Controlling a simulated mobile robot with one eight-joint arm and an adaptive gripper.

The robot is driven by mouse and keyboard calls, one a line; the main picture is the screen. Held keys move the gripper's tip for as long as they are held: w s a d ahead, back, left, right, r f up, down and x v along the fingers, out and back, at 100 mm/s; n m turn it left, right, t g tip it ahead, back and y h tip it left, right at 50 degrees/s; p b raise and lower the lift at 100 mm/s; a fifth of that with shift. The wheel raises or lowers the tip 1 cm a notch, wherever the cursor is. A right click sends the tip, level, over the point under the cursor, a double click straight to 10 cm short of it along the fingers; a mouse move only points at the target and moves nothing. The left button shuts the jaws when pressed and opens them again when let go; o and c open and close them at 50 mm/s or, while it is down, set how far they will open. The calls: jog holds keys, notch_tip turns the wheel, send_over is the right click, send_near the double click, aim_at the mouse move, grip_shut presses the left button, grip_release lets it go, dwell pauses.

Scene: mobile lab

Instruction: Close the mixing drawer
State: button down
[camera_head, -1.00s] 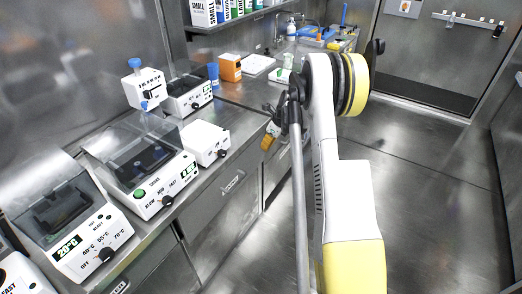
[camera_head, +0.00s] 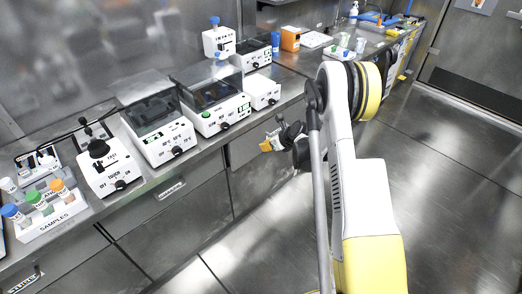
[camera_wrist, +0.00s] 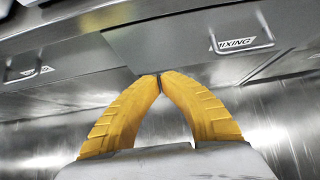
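The mixing drawer (camera_wrist: 185,45) is at the upper middle and right of the wrist view, a grey metal front with a "MIXING" label and a bar handle (camera_wrist: 243,44). My gripper (camera_wrist: 160,77) has its two yellow fingers brought together at the tips, with nothing seen between them. The tips overlap the drawer's lower edge in the picture; I cannot tell whether they touch it. In the head view my gripper (camera_head: 268,146) is low in front of the counter fronts, and the arm hides part of them. How far the drawer stands out is not clear.
Another drawer handle (camera_wrist: 30,72) is at the left of the wrist view. The counter (camera_head: 212,142) holds several lab devices, such as a white heater (camera_head: 157,125), and a samples rack (camera_head: 47,222). The floor (camera_head: 455,190) on the right is clear.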

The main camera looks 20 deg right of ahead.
aim_at(247, 144)
jog(key=b+x, duration=0.1)
jog(key=x, duration=0.2)
jog(key=b+x, duration=0.1)
jog(key=x, duration=0.2)
jog(key=w+r+b+x, duration=0.1)
jog(key=x, duration=0.2)
jog(key=shift+w+a+f+b, duration=0.1)
jog(key=shift+w+a+b, duration=0.2)
jog(key=shift+b, duration=0.05)
jog(key=shift+w+a, duration=0.2)
jog(key=shift+w, duration=0.45)
